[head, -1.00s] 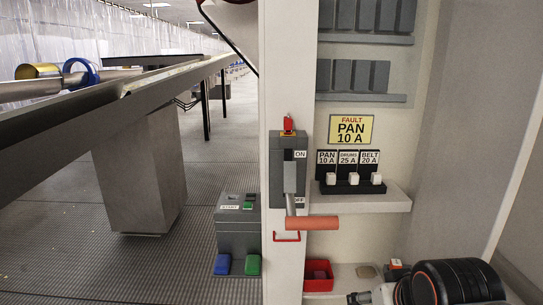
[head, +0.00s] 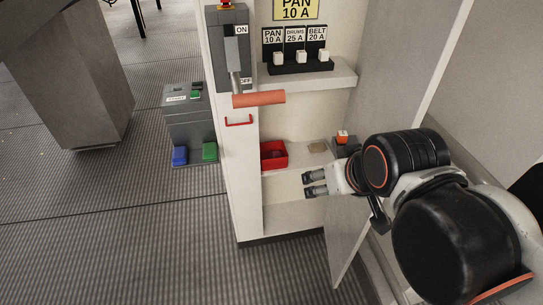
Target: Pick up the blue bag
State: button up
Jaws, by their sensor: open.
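A small blue item (head: 179,155), which looks like the blue bag, is at the foot of the grey START box (head: 190,122), on the left. A similar green item (head: 209,151) is just right of it, apart from it. My gripper (head: 309,184) is open and empty, over or at the pale bottom shelf of the cabinet, with its fingers pointing left. It is well to the right of the blue item, and the cabinet's side post (head: 236,180) stands between them.
A lever with an orange handle (head: 259,98) juts out above. An open cabinet door (head: 347,225) is below my arm.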

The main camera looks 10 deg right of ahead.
aim_at(180, 154)
jog(key=k+j+u, duration=0.1)
jog(key=k+j, duration=0.55)
jog(key=k, duration=0.15)
